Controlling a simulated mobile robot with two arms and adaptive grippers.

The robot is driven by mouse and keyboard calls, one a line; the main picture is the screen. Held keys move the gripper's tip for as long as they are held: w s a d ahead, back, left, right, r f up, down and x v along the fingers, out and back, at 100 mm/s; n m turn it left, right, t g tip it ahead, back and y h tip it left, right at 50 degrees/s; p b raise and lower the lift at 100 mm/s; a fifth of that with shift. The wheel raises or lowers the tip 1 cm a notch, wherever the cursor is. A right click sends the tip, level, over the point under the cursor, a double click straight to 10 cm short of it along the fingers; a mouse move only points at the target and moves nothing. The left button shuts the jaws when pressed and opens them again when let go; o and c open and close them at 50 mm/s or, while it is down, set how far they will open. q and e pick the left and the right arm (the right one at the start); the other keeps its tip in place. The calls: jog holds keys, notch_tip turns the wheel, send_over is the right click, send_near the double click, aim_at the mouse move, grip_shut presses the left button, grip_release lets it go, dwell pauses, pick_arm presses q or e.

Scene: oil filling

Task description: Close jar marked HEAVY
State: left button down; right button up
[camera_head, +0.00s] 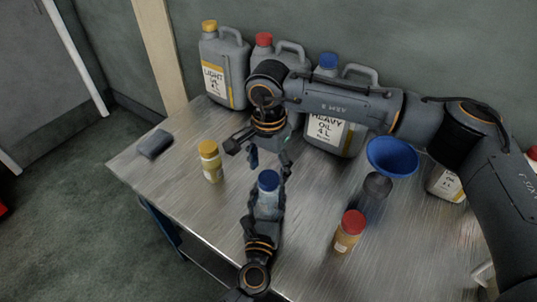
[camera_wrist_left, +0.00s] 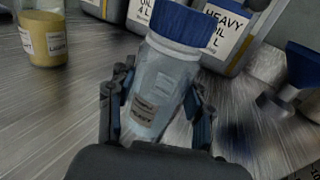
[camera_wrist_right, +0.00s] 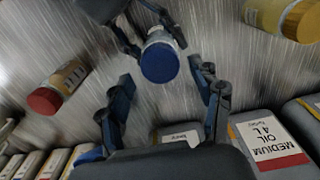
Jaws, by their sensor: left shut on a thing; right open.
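In the left wrist view the jar (camera_wrist_left: 158,85) is clear, with a small label too blurred to read surely. My left gripper (camera_head: 268,197) is shut around the jar body from the front. My right gripper (camera_head: 267,156) is open, just above and behind the lid. In the right wrist view the blue lid (camera_wrist_right: 160,62) lies just beyond the open fingers, apart from them.
A yellow-lidded jar (camera_head: 210,161) and a red-lidded jar (camera_head: 348,231) stand on either side. A blue funnel (camera_head: 392,157) is at the right. Light (camera_head: 224,67) and heavy (camera_head: 335,130) oil cans stand along the back. A dark block (camera_head: 155,144) lies at the left edge.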

jog(key=shift+f, duration=1.4)
jog(key=shift+c, duration=0.2)
jog(key=c, duration=1.2)
jog(key=m, duration=0.4)
jog(key=shift+m, duration=0.4)
jog(key=m, duration=0.8)
jog(key=shift+m, duration=0.4)
jog(key=m, duration=0.4)
jog(key=o, duration=1.4)
